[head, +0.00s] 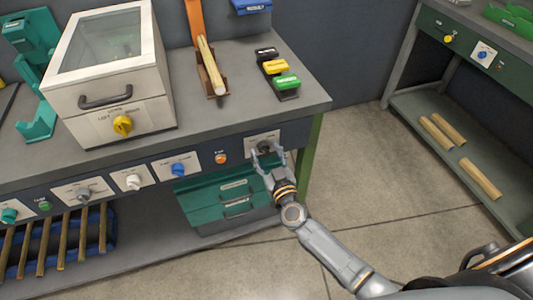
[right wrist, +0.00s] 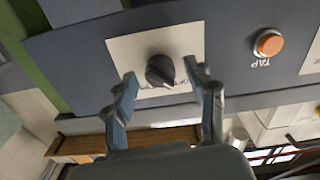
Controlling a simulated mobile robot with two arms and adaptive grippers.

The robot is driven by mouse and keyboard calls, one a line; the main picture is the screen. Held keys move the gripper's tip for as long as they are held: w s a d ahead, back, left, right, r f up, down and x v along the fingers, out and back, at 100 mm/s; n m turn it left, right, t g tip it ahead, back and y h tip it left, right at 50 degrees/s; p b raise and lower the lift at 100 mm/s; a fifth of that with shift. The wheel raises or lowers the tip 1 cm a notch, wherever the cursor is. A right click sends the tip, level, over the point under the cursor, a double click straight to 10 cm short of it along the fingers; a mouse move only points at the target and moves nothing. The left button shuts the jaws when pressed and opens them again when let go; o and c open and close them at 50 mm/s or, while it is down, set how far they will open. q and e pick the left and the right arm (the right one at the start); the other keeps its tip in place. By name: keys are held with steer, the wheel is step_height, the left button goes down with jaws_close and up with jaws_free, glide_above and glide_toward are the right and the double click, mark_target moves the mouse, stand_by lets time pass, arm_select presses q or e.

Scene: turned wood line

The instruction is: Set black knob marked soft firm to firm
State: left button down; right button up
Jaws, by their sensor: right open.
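The black knob (right wrist: 160,72) sits on a pale plate on the dark front panel of the bench. In the right wrist view, which shows the panel upside down, its light pointer mark aims to the lower right. The lettering below it is partly hidden and I cannot read it. In the head view the knob (head: 264,147) is at the right end of the panel. My right gripper (head: 268,156) is open in front of it. In the right wrist view its fingertips (right wrist: 163,80) are on either side of the knob, apart from it. My left gripper is out of view.
An orange button (right wrist: 269,43) marked TAP is beside the plate. A blue knob (head: 180,169), a white knob (head: 133,182) and other controls line the panel. Green drawers (head: 225,197) are below. The floor (head: 360,185) to the right is clear.

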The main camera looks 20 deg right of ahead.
steer(key=c, duration=1.2)
steer(key=shift+o, duration=0.2)
steer(key=m+p, duration=0.1)
steer(key=m, duration=0.2)
steer(key=shift+m, duration=0.4)
steer(key=m, duration=0.3)
steer(key=shift+m, duration=0.4)
steer(key=m+b, duration=0.1)
steer(key=m, duration=0.4)
steer(key=shift+f, duration=0.1)
steer(key=m+b, duration=0.1)
steer(key=m, duration=0.4)
steer(key=shift+m, duration=0.3)
